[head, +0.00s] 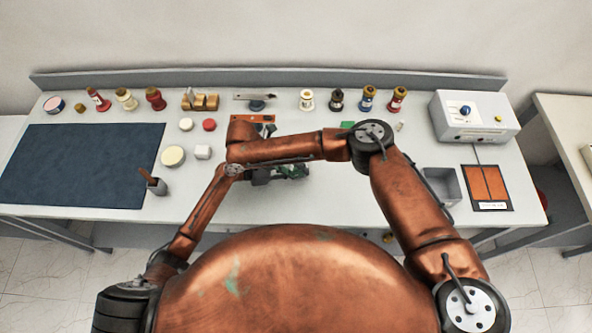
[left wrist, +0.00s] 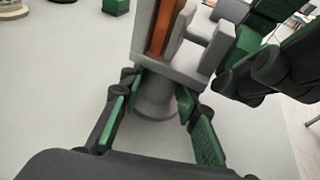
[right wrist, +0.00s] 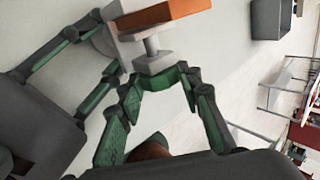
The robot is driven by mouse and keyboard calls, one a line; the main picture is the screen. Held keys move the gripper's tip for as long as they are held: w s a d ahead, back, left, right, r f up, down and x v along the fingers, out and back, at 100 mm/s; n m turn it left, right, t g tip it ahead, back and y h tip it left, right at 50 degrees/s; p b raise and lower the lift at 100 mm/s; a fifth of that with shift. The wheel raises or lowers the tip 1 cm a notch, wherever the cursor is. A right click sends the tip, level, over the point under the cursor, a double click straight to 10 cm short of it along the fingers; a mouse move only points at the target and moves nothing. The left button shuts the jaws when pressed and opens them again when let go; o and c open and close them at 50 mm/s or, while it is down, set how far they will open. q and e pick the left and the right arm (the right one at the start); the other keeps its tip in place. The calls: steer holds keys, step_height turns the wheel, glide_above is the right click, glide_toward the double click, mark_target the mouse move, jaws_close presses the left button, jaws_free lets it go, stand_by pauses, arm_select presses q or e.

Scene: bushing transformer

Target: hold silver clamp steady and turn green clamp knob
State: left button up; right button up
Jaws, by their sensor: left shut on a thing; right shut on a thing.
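The silver clamp (left wrist: 150,95), pale grey with a round base and upright jaws, stands on the table with an orange-brown bar (left wrist: 166,25) in its jaws. My left gripper (left wrist: 157,92) is shut on the clamp's round lower part. In the right wrist view the clamp's grey end plate and screw (right wrist: 152,52) lie just beyond my right gripper (right wrist: 160,80). This gripper is shut on a small green piece at the screw's end, seemingly the green knob, mostly hidden by the fingers. In the head view my arms hide the clamp; green fingers of the right gripper show (head: 292,171).
A dark blue mat (head: 80,165) covers the table's left. Several spools and bushings line the back. A white device (head: 474,116), a grey bin (head: 441,186) and an orange panel (head: 487,187) are at the right. A pen cup (head: 157,186) stands beside the mat.

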steer(key=shift+f, duration=0.1)
steer(key=o, duration=1.2)
steer(key=shift+a, duration=0.1)
steer(key=v, duration=1.2)
